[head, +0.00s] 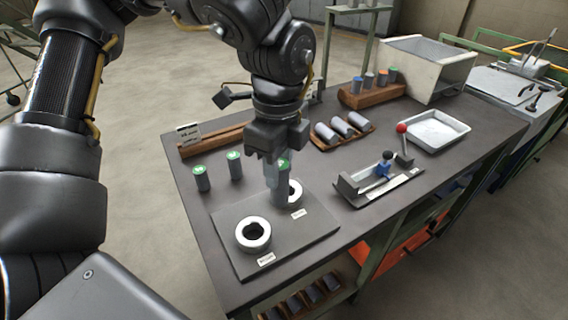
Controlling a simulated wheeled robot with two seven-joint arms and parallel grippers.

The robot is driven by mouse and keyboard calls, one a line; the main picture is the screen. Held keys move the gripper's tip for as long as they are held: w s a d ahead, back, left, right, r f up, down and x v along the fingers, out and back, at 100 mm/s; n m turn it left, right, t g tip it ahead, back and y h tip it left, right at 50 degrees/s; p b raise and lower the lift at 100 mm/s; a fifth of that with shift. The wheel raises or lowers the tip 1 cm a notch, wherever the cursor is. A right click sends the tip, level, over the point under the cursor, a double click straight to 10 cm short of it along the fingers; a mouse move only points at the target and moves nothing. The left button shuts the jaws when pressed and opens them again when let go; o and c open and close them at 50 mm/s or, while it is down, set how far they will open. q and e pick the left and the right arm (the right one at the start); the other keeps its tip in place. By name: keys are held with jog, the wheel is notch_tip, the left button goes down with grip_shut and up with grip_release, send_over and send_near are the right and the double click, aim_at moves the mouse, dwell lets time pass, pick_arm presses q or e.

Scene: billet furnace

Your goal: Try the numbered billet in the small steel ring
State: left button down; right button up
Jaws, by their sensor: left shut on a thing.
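My left gripper (276,155) points down and is shut on a grey billet (277,190) with a green top, held upright. Two pale steel rings lie on a dark grey plate (318,222). The nearer ring (253,235) is fully visible with an empty hole. The farther ring (296,192) is partly hidden behind the held billet, whose lower end overlaps its left side; I cannot tell whether the billet touches it. Each ring has a small white label, too small to read. No number is readable on the billet. My right gripper is not in view.
Two green-topped billets (202,179) (235,166) stand left of the plate. A wooden tray of grey billets (340,128), a red-knobbed fixture (380,180), a white tray (433,131) and a metal bin (428,68) occupy the right and back. The table's front edge is near the plate.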

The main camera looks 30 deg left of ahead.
pick_arm(q)
jog(key=shift+s+d+f+b, duration=0.2)
jog(key=shift+s+f+b, duration=0.45)
jog(key=shift+b, duration=0.4)
jog(key=shift+s+d+f+b, duration=0.25)
jog(key=shift+s+f+b, duration=0.2)
jog(key=shift+f+b, duration=0.5)
jog(key=shift+s+d+f+b, duration=0.2)
jog(key=shift+s+f+b, duration=0.4)
jog(key=shift+b, duration=0.6)
